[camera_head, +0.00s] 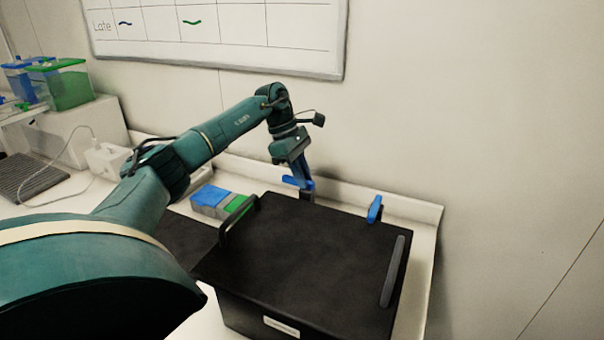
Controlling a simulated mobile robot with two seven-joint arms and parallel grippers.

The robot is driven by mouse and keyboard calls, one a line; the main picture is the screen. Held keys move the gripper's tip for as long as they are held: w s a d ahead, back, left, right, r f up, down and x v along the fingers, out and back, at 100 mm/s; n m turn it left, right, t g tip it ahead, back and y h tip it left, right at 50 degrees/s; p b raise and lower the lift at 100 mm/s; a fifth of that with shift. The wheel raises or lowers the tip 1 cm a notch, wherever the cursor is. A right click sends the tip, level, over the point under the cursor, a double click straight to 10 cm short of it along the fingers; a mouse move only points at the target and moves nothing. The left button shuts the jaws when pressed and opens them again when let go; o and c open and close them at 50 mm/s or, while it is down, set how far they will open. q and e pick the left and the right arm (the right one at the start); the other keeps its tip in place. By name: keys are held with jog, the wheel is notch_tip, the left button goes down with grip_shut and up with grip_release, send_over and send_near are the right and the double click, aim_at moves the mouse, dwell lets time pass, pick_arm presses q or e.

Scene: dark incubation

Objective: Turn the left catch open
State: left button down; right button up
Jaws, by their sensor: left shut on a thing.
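A black box with a flat lid (310,255) stands on the white bench. The left catch (307,193) is blue and sits at the box's far edge, partly hidden by my gripper. A second blue catch (375,209) stands upright at the far edge, further right. My left gripper (298,178) reaches down over the far edge and is shut on the left catch. Its fingertips are small and hard to make out against the blue. My right gripper is out of view.
Handles stand at the lid's left (238,218) and right (393,270) sides. A blue, green and grey block (222,202) lies left of the box, near a dark mat (185,238). A wall is close behind the bench.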

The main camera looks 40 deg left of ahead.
aim_at(284, 175)
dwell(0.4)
pick_arm(q)
jog(key=c, duration=1.4)
grip_release()
jog(key=v, duration=1.3)
jog(key=shift+b, duration=0.3)
jog(key=shift+d, duration=0.15)
